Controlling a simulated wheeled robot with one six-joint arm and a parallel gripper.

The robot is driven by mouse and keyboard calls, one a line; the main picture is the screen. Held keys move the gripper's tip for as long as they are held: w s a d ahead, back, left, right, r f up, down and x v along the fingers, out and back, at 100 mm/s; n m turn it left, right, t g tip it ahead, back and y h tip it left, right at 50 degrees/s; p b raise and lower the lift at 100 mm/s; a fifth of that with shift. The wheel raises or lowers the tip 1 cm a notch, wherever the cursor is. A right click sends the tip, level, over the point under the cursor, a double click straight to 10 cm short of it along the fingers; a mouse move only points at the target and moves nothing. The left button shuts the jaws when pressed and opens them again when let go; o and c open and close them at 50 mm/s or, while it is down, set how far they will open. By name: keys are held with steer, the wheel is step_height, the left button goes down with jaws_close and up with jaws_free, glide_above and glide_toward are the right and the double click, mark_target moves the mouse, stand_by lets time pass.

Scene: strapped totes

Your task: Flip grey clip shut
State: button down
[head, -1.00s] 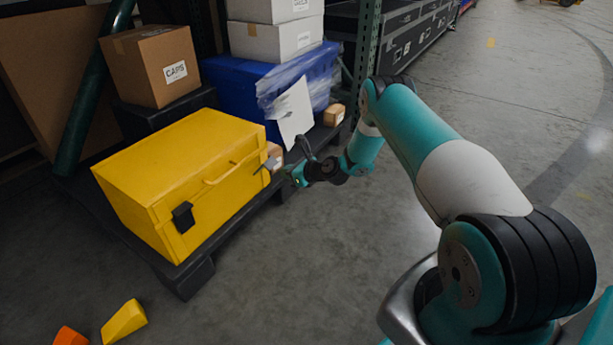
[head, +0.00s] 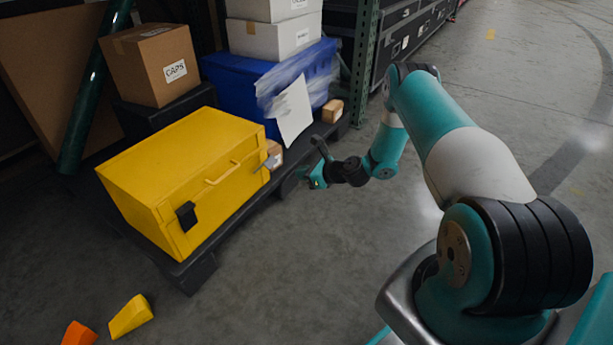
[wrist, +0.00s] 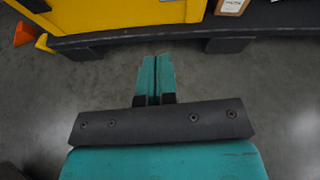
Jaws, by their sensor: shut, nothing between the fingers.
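The yellow tote (head: 165,180) sits on a black pallet, with a handle on its front. The small grey clip (head: 263,162) is at the right end of that front and appears to stick outward from it. A black clip (head: 186,215) lies against the left part of the front; it also shows at the top left of the wrist view (wrist: 36,4). My gripper (head: 316,180) is shut and empty, to the right of the grey clip and apart from it. In the wrist view the closed teal fingers (wrist: 155,62) point toward the pallet edge. The grey clip is not clear there.
The black pallet (head: 200,270) edges the tote. A small carton (head: 274,152) sits close behind the grey clip. A blue tote (head: 235,88) with loose wrap stands behind. Yellow (head: 130,317) and orange (head: 79,334) wedges lie on the floor.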

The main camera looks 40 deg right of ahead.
steer(key=a+r+n+g+y, duration=0.2)
steer(key=a+r+n+g, duration=0.2)
steer(key=a+r+n, duration=0.85)
steer(key=s+a+r+n+g+p, duration=0.1)
steer(key=s+a+r+n+g, duration=0.1)
steer(key=s+a+r+n, duration=0.4)
steer(key=s+a+r+n+g+p, duration=0.1)
steer(key=s+a+r+n+g, duration=0.2)
steer(key=r, duration=0.6)
steer(key=s+a+r+n+g+h, duration=0.1)
steer(key=s+r+n, duration=0.2)
steer(key=s, duration=0.6)
steer(key=s+a+r+n+h, duration=0.1)
steer(key=s+a+r+n, duration=0.1)
steer(key=s+n, duration=0.5)
steer(key=s+a+r+n+g+h, duration=0.1)
steer(key=s+r+n, duration=0.4)
steer(key=s, duration=0.6)
steer(key=shift+a+n+g+p, duration=0.3)
steer(key=shift+a+n+p, duration=0.05)
steer(key=shift+n+p, duration=0.1)
